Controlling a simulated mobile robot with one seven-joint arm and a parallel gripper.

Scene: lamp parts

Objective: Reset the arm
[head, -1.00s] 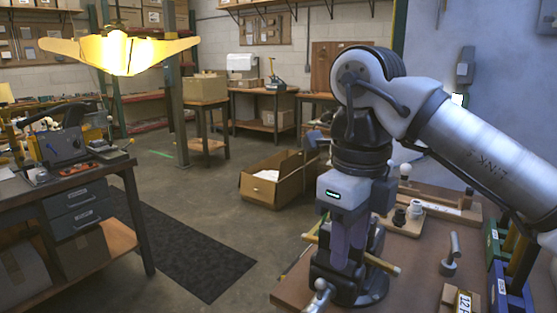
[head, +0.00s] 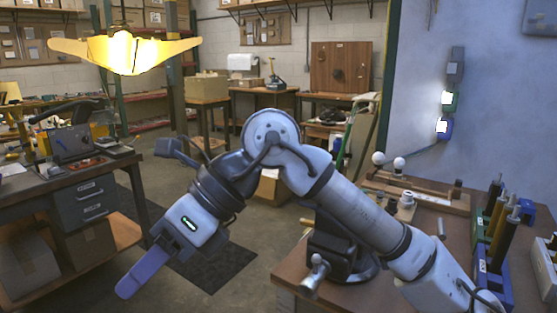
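My gripper (head: 146,270) hangs off the left side of the workbench (head: 398,293), over the floor and the dark mat, with its purple finger tilted down to the left. Only one finger shape shows, so I cannot tell whether it is open or shut. No object shows at its tip. My arm (head: 360,215) bends over the bench from the lower right. Two white bulbs (head: 378,158) (head: 399,163) stand on a wooden board at the back of the bench. A black fixture with a metal handle (head: 318,268) is at the bench's left edge, partly behind my arm.
Tool holders with dark cylinders (head: 497,235) stand at the right of the bench. A desk with drawers (head: 85,200) is at left, near my gripper. A cardboard box (head: 268,188) on the floor is mostly hidden. A lit yellow lamp (head: 125,52) hangs upper left.

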